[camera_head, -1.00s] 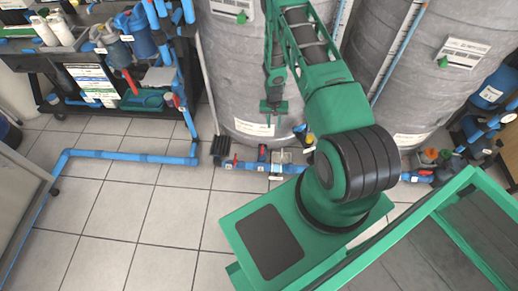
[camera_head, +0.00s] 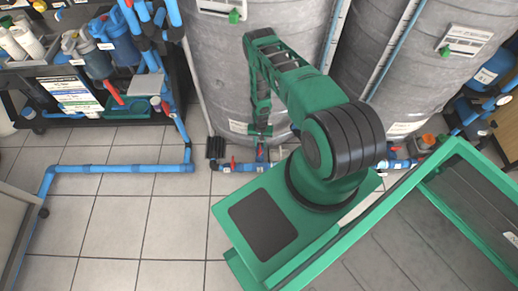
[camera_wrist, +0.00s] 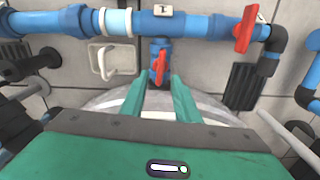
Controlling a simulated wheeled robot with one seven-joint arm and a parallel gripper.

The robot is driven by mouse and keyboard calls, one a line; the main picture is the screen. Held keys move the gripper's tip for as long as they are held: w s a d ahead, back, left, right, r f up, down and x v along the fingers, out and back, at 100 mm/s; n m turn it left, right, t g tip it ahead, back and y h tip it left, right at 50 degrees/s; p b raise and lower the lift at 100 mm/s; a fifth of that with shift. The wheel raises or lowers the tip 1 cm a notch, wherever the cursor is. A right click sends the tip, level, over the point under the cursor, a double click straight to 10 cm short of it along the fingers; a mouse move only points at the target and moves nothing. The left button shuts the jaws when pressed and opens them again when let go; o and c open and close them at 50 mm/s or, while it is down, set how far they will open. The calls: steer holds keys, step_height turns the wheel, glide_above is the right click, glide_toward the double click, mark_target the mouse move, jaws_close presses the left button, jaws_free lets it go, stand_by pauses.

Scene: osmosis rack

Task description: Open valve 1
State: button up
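A blue pipe (camera_wrist: 190,25) crosses the top of the wrist view, with a small white tag (camera_wrist: 163,11) on it; the tag's mark is too small to read surely. Below the tag, a blue valve on a short branch has a red handle (camera_wrist: 159,67). A second red handle (camera_wrist: 245,28) sits on the pipe to the right. My gripper (camera_wrist: 159,82) is open, its two green fingers either side of the middle red handle's line, tips just short of or beside it; contact cannot be told. In the head view my gripper (camera_head: 260,130) is just above the pipe (camera_head: 240,167).
Large grey tanks (camera_head: 265,70) stand close behind the pipe. A black block (camera_wrist: 243,86) and a white bracket (camera_wrist: 103,62) flank the valve. A cart (camera_head: 100,110) with bottles stands at the left. The tiled floor (camera_head: 120,220) at the front left is clear.

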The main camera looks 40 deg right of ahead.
mark_target(260, 148)
steer(key=shift+a+f, duration=0.1)
steer(key=shift+f, duration=2.85)
jaws_close()
